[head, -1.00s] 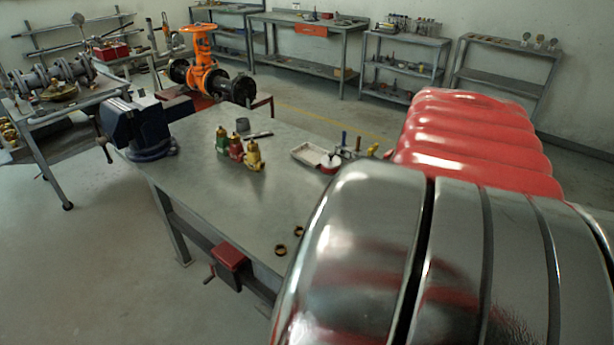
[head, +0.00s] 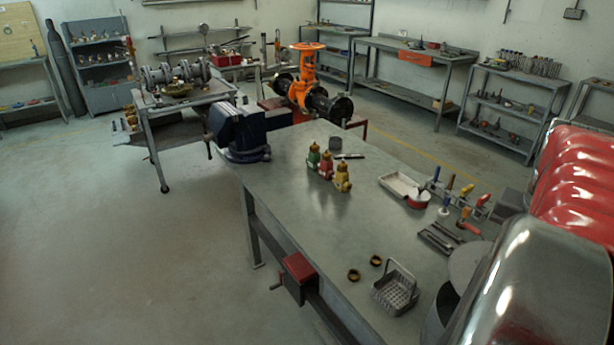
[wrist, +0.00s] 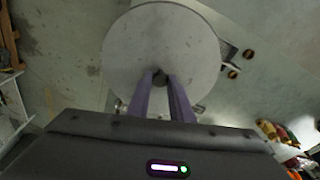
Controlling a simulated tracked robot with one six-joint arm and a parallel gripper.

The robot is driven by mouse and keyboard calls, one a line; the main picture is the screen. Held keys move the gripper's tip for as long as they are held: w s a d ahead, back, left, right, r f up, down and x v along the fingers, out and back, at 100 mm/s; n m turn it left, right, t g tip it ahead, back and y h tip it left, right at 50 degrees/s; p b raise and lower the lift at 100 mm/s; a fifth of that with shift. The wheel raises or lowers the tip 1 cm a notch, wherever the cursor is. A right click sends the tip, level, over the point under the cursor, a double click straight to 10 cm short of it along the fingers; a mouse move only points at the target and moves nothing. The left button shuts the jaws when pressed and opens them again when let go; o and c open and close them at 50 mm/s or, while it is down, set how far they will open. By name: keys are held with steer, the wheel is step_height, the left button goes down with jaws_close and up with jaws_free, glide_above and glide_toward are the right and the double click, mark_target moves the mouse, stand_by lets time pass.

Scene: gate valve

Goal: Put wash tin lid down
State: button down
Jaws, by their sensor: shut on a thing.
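The wash tin lid is a flat, round grey disc (wrist: 150,40) with a small dark knob near its middle; it fills the upper middle of the wrist view. My gripper (wrist: 160,80) is shut on the lid at its knob. In the head view part of the grey lid (head: 468,262) shows at the lower right, partly covered by my arm. A grey curved shape (head: 438,315) shows just below it; I cannot tell whether it is the wash tin. My gripper is hidden in the head view.
The workbench (head: 300,215) has a clear middle. A wire basket (head: 396,288) and two brass rings (head: 354,275) lie near its front edge. Three small valves (head: 328,168), a white tray (head: 400,185) and several tools stand farther back. A blue vise (head: 240,133) is at the far corner.

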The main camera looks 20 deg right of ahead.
steer(key=shift+n, duration=0.3)
steer(key=w+d, duration=0.1)
steer(key=w, duration=0.1)
steer(key=w+d, duration=0.1)
steer(key=w, duration=0.1)
steer(key=shift+d+f, duration=0.15)
steer(key=shift+d, duration=0.15)
steer(key=w+a+f+n, duration=0.2)
steer(key=w+a+f, duration=0.1)
steer(key=w, duration=0.5)
steer(key=w+a+f+n, duration=0.2)
steer(key=w+a, duration=0.1)
steer(key=w, duration=0.4)
steer(key=w+a+f+n, duration=0.2)
steer(key=w+a+f, duration=0.15)
steer(key=w, duration=0.45)
steer(key=w+a+f+n, duration=0.2)
steer(key=w+a+f, duration=0.1)
steer(key=a, duration=0.7)
steer(key=w+a+f+n+y, duration=0.1)
steer(key=w+a+f, duration=0.3)
steer(key=a, duration=0.6)
steer(key=w+a+f+n+t, duration=0.1)
steer(key=w+a+f+n, duration=0.2)
steer(key=a, duration=0.7)
steer(key=shift+w+f+n+y, duration=0.15)
steer(key=shift+w+n+y, duration=0.15)
steer(key=shift+w, duration=0.15)
steer(key=shift+s, duration=0.1)
